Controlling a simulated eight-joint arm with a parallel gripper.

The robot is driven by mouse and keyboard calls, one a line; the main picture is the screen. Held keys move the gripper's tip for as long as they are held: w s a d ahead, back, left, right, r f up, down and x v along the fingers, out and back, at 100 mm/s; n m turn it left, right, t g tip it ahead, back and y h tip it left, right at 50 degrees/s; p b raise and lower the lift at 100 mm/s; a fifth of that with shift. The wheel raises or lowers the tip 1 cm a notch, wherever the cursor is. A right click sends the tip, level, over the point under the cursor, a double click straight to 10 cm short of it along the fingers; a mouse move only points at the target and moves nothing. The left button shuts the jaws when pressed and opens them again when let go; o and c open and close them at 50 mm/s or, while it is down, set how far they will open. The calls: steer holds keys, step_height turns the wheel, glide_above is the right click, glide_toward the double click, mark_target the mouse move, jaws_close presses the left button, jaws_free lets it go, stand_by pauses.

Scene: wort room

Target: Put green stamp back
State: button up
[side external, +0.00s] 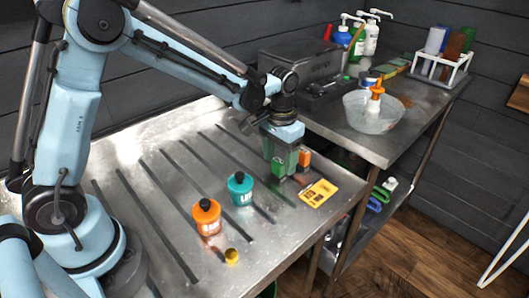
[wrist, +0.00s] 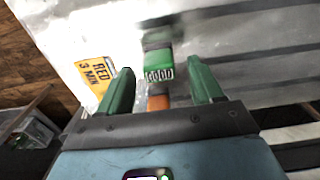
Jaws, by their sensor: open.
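The green stamp (wrist: 158,64), a small green block with a band of white characters, shows in the wrist view between and just past my fingertips. An orange block (wrist: 159,100) shows just below it in that view. My gripper (wrist: 162,72) is open, its green fingers on either side of the stamp with gaps visible. In the side view my gripper (side external: 283,166) points down at the right part of the steel table, with the orange block (side external: 305,157) close beside it. The green stamp cannot be told apart from my green fingers there. Whether the fingers touch the stamp is unclear.
A yellow card (side external: 319,193) reading "RED 3 MIN" lies near the table's right edge. A teal bottle (side external: 240,188), an orange bottle (side external: 206,217) and a small yellow piece (side external: 232,256) stand left. A side counter (side external: 375,147) holds a clear bowl (side external: 372,112).

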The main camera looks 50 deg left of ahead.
step_height(320, 180, up, 9)
steer(key=t, duration=0.3)
glide_toward(279, 160)
steer(key=s+a+r, duration=0.2)
steer(key=s+r, duration=0.2)
steer(key=s+a+f+t, duration=0.1)
steer(key=s+f+t, duration=0.1)
steer(key=s+t, duration=0.2)
steer(key=shift+s+f, duration=0.25)
steer(key=shift+s, duration=1.2)
steer(key=shift+a, duration=0.1)
